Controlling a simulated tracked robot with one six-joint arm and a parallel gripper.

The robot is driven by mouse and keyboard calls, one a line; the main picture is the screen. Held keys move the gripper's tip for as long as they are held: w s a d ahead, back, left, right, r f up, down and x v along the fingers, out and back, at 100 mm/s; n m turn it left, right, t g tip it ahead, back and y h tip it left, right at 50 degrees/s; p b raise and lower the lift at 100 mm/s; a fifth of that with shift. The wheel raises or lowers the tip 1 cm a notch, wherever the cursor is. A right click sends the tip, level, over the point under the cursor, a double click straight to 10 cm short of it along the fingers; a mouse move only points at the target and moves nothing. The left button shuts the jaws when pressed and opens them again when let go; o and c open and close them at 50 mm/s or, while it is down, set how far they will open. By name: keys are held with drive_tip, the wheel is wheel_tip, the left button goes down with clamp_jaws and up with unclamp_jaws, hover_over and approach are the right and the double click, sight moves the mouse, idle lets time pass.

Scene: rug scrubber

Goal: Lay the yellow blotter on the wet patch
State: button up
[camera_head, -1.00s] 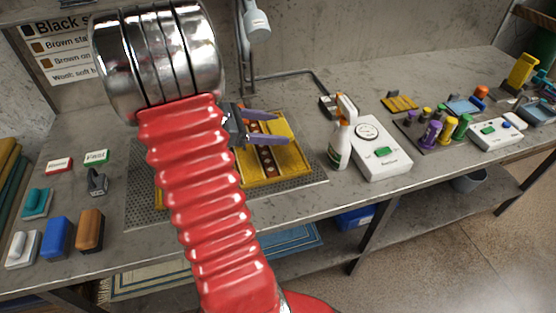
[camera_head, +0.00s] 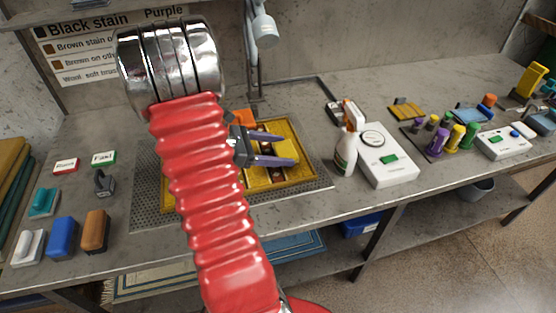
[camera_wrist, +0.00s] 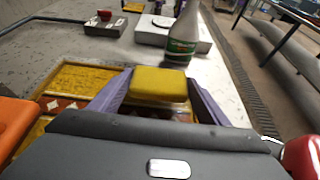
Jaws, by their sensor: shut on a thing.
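My gripper (camera_head: 284,149) is shut on the yellow blotter. The blotter (camera_head: 287,150) is a small rounded block between the purple fingers, over the right part of the rug. The wrist view shows the blotter (camera_wrist: 158,84) gripped between both fingers (camera_wrist: 158,98). Below is the yellow rug (camera_head: 310,172) with a brown patterned band, on a grey perforated mat. The gap between blotter and rug is hard to judge. I cannot make out the wet patch; my arm and the blotter cover part of the rug.
A spray bottle (camera_head: 346,150) and a white device with a dial (camera_head: 388,158) stand right of the mat. Brushes and blocks, including a blue one (camera_head: 61,237), stand at the left. A lamp (camera_head: 264,30) hangs behind. Coloured bottles (camera_head: 455,138) stand farther right.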

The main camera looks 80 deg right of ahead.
drive_tip(key=shift+f, duration=1.85)
drive_tip(key=o, duration=1)
drive_tip(key=shift+f, duration=0.1)
drive_tip(key=shift+o, duration=0.2)
drive_tip(key=shift+w, duration=0.1)
drive_tip(key=v, duration=1.1)
drive_tip(key=shift+w+r, duration=0.2)
drive_tip(key=shift+w+a+r, duration=0.1)
drive_tip(key=shift+w+a, duration=0.05)
drive_tip(key=shift+a, duration=0.05)
drive_tip(key=shift+w, duration=0.1)
